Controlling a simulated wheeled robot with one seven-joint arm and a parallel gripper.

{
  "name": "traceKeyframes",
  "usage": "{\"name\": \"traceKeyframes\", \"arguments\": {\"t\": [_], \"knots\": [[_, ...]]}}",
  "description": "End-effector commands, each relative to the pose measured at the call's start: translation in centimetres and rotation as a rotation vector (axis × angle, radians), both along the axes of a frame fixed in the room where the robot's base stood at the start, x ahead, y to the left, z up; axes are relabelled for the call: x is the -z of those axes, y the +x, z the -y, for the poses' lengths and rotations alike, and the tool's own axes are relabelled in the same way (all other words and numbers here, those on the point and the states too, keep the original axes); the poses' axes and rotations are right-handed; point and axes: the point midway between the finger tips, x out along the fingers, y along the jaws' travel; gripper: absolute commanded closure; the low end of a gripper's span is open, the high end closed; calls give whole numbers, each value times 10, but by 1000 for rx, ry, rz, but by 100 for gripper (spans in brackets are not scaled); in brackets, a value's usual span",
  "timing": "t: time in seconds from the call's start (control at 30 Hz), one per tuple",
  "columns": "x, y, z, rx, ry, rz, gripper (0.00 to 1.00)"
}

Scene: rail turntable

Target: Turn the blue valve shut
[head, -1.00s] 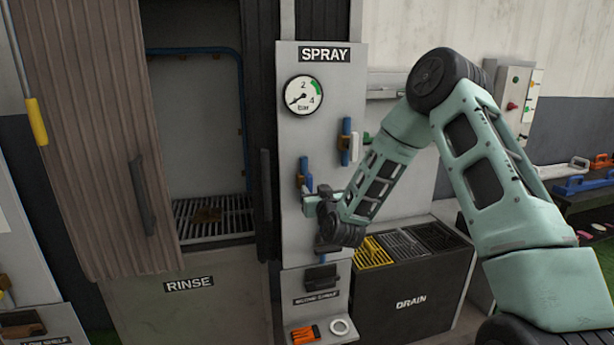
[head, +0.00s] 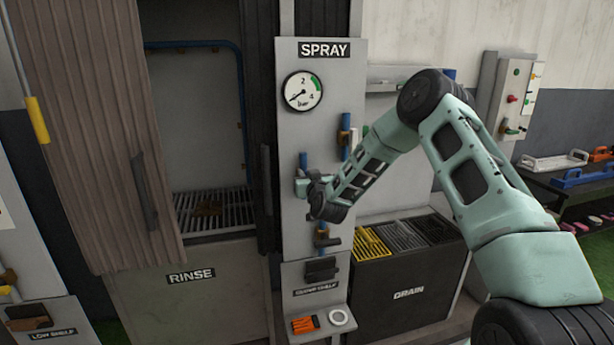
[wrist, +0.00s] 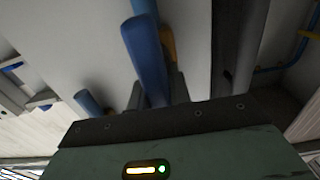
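Blue handles are mounted on the grey SPRAY panel. The upper blue handle (head: 345,124) is upright on a brass-coloured body. A lower blue bar (head: 303,161) shows just above my gripper (head: 304,186), which is close to the panel front. In the wrist view, a thick blue bar (wrist: 146,52) runs down between my two dark fingers, with a brass-coloured part behind it. My gripper (wrist: 158,92) has a finger on each side of this bar. Whether the fingers press on it is unclear. My wrist hides much of the lower valve. I cannot tell which handle is the task's valve.
A pressure gauge (head: 303,91) sits above the handles, its needle pointing lower left. The DRAIN bin (head: 408,294) stands right, the RINSE cabinet (head: 190,310) left.

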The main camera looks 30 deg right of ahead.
Motion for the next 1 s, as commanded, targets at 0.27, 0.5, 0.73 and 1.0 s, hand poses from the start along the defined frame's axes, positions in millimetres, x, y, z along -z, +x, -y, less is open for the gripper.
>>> {"name": "traceKeyframes", "arguments": {"t": [0.27,0.5,0.73,1.0], "knots": [[0,0,0,0,5,1,100],[3,-1,2,0,69,21,100],[6,-2,5,0,224,67,100],[8,-3,11,1,468,138,100]]}}
